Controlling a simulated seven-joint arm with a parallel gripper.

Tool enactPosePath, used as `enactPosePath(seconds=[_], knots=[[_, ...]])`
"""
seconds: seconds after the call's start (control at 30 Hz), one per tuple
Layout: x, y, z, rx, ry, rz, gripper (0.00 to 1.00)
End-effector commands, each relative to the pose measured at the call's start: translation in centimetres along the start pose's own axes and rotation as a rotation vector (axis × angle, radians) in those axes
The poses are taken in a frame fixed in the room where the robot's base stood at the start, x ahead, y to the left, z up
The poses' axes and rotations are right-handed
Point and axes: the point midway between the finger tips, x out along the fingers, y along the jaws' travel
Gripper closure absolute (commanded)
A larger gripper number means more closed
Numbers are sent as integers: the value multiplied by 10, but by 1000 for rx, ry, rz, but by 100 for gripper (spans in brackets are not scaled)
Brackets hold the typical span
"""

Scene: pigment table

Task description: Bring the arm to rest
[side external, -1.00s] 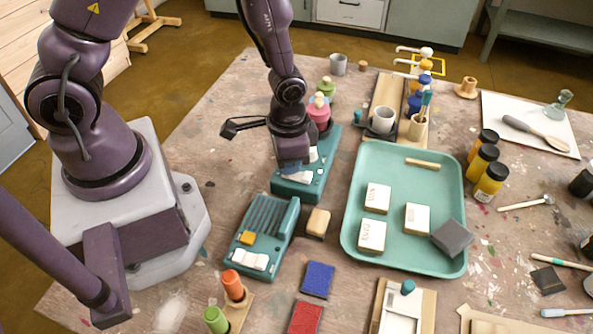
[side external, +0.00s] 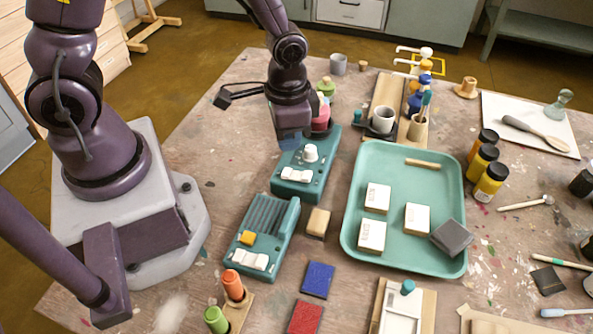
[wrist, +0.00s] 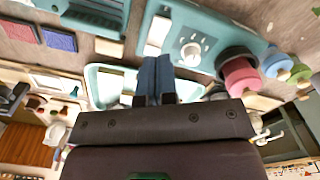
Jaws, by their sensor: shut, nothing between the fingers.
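My gripper (side external: 290,145) is shut and empty. Its blue fingers point down above the back end of a teal device with a white knob (side external: 310,153) and white rocker switches. In the wrist view my closed fingers (wrist: 155,80) show side by side, with the knob (wrist: 190,54) just to their right and the pale switches (wrist: 158,32) to their left. The fingers look apart from the device, but their exact height is hard to tell.
A second teal device (side external: 262,235) stands in front. The teal tray (side external: 390,258) with white blocks lies to the right. A pink-topped jar (side external: 322,118) stands close beside my gripper, and cups (side external: 383,120) stand further right. Bare table (side external: 225,160) lies to the left.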

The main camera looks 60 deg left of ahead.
Motion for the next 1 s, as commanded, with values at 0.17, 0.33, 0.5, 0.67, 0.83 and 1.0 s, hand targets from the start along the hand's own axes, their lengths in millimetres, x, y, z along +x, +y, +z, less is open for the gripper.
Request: enactPosePath(seconds=[0.17,0.33,0.5,0.67,0.83,1.0], knots=[[-6,0,0,0,0,0,100],[-6,0,0,0,-1,0,100],[-6,1,6,-12,-32,4,100],[-31,0,24,-59,-80,3,100],[-84,-6,36,-119,-10,-12,100],[-140,-9,54,-181,115,-26,100]])
